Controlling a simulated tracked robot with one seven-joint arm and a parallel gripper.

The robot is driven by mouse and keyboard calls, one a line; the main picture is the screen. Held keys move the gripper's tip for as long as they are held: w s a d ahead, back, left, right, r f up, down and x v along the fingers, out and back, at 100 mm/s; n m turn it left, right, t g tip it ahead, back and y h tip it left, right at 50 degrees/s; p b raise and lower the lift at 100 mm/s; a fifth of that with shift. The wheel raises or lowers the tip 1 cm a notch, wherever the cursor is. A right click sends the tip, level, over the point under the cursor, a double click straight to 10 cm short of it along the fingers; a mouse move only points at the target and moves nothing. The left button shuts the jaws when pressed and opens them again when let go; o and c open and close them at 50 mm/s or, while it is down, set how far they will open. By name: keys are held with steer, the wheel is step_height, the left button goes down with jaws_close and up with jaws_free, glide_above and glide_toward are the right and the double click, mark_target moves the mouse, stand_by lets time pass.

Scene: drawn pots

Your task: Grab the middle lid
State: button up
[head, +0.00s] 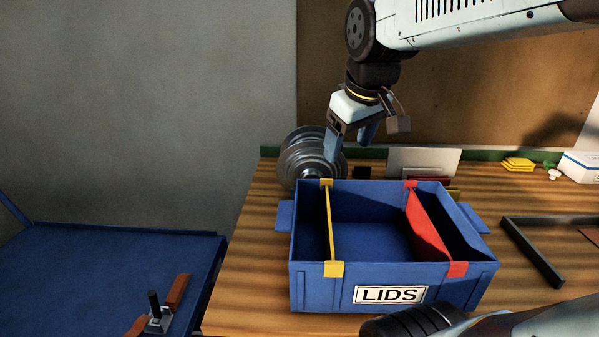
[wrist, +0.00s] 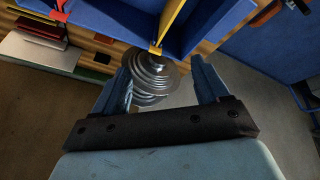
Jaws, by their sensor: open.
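Several silver metal lids (head: 299,160) stand close together, roughly on edge, on the table behind the left end of the blue bin. In the wrist view the lids (wrist: 150,78) overlap one another, and I cannot clearly single out the middle one. My gripper (head: 350,143) is open and points down over the right side of the lids in the head view. In the wrist view the lids show between the two fingers of my gripper (wrist: 160,70). I see no clear contact. Part of the rightmost lid is hidden by a finger.
A blue bin labelled LIDS (head: 313,287) has a yellow divider (head: 330,222) and a red divider (head: 427,229); its compartments look empty. A pale board (head: 422,162) stands behind it. A dark frame (head: 533,252) lies right. A blue surface (head: 110,270) is at left.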

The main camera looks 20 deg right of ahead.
steer(key=w+r+n+g, duration=0.2)
steer(key=w+n, duration=0.3)
steer(key=w, duration=0.5)
steer(key=n+g, duration=0.1)
steer(key=n, duration=0.5)
glide_toward(312, 149)
step_height(312, 149, down, 6)
steer(key=shift+w+r, duration=0.15)
steer(key=shift+r, duration=0.05)
steer(key=shift+w+d+f, duration=0.1)
steer(key=shift+w+f, duration=0.1)
steer(key=shift+f, duration=0.7)
steer(key=shift+w+f, duration=0.25)
steer(key=shift+f, duration=0.6)
steer(key=shift+w+d+f, duration=0.1)
steer(key=shift+w+f, duration=0.1)
steer(key=shift+f, duration=0.7)
jaws_close()
